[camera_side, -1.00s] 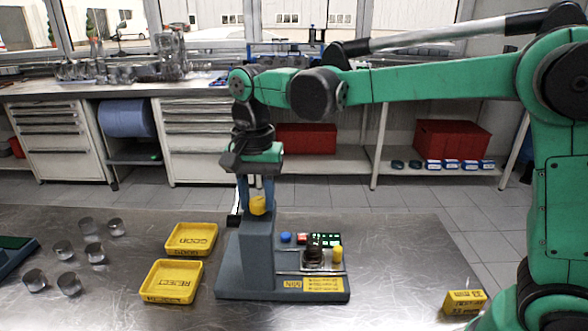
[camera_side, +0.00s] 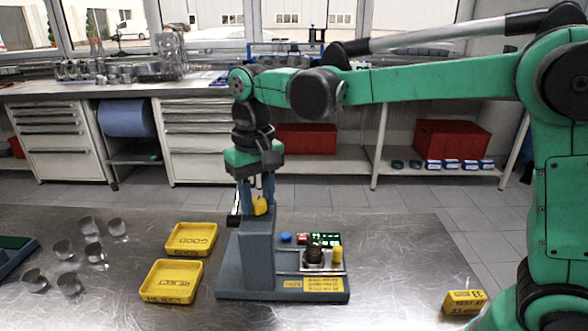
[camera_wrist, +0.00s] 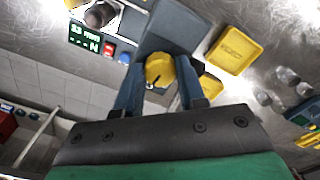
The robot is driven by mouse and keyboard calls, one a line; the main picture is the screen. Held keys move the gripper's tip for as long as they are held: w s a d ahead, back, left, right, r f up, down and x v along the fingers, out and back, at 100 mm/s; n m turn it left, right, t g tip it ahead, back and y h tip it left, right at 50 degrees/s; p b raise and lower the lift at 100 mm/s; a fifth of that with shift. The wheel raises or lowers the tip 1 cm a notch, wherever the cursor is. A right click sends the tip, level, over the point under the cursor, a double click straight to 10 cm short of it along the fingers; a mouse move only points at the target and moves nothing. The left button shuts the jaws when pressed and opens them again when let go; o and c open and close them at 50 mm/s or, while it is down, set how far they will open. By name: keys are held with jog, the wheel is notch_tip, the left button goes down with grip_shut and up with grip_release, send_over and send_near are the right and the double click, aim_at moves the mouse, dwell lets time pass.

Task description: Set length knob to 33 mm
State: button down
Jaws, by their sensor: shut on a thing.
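The yellow length knob (camera_side: 261,206) sits on the upright column of the blue-grey tester (camera_side: 256,252). My gripper (camera_side: 258,198) comes down on it from above. In the wrist view the knob (camera_wrist: 158,68), with a dark pointer mark, sits between the two blue fingers of my gripper (camera_wrist: 160,76), which are shut on it. The tester's small green-lit display (camera_side: 325,239) also shows in the wrist view (camera_wrist: 85,38); its top line looks like 33, but the rest is too blurred to read.
Yellow GOOD (camera_side: 191,239) and REJECT (camera_side: 172,281) trays stand left of the tester, with several metal cylinders (camera_side: 62,249) beyond them. A yellow card (camera_side: 464,303), apparently marked 33, stands at right. Red and blue buttons sit beside the display. The table between tester and card is clear.

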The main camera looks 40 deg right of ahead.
aim_at(259, 200)
jog(key=shift+n, duration=0.5)
jog(key=c, duration=0.5)
grip_release()
jog(key=shift+r, duration=2.85)
jog(key=shift+d, duration=0.1)
